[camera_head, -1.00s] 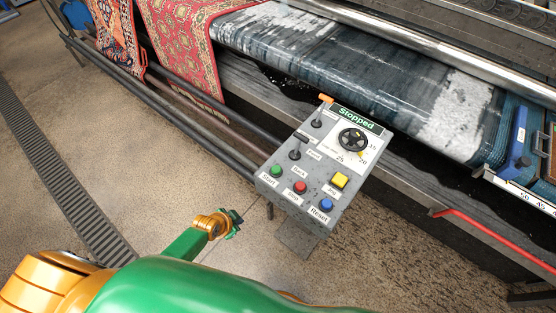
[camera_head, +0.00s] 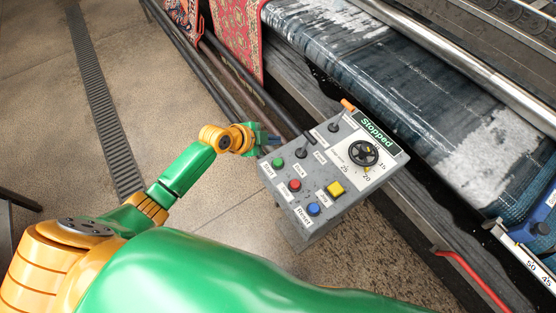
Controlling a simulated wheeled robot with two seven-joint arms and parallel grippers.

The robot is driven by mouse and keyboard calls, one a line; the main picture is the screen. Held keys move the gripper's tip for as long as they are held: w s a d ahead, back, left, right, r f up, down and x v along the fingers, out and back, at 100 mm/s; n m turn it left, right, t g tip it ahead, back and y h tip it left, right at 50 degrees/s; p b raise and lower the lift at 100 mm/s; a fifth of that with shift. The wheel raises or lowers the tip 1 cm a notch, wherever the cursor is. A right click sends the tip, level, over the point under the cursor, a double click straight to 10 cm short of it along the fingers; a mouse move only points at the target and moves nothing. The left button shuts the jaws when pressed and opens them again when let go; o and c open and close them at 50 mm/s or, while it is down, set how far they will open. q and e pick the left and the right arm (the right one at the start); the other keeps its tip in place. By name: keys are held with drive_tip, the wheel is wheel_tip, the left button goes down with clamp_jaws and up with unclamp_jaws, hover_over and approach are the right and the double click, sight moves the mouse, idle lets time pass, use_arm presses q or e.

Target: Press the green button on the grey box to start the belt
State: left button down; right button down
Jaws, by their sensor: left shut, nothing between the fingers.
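The grey box (camera_head: 328,209) stands on a post in the middle of the head view, its top face tilted toward me. Its green button (camera_head: 278,163), labelled Start, is at the left end of a row with a red and a blue button. The display (camera_head: 376,133) reads "Stopped". My left gripper (camera_head: 273,140) is shut and empty. It is just beyond the green button, near the box's left edge; I cannot tell its height above the panel. The green button is in plain view. My right gripper is out of view.
On the same panel are a red button (camera_head: 295,185), a blue button (camera_head: 313,209), a yellow button (camera_head: 335,189), two levers and a black dial (camera_head: 363,153). Behind lie the belt (camera_head: 400,85), dark rails and hanging rugs (camera_head: 239,35). Open floor lies left.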

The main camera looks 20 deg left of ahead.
sight(274, 163)
use_arm(q)
drive_tip(key=shift+f+b, duration=4.05)
drive_tip(key=shift+f, duration=0.45)
drive_tip(key=shift+f+b, duration=0.35)
drive_tip(key=shift+b, duration=0.05)
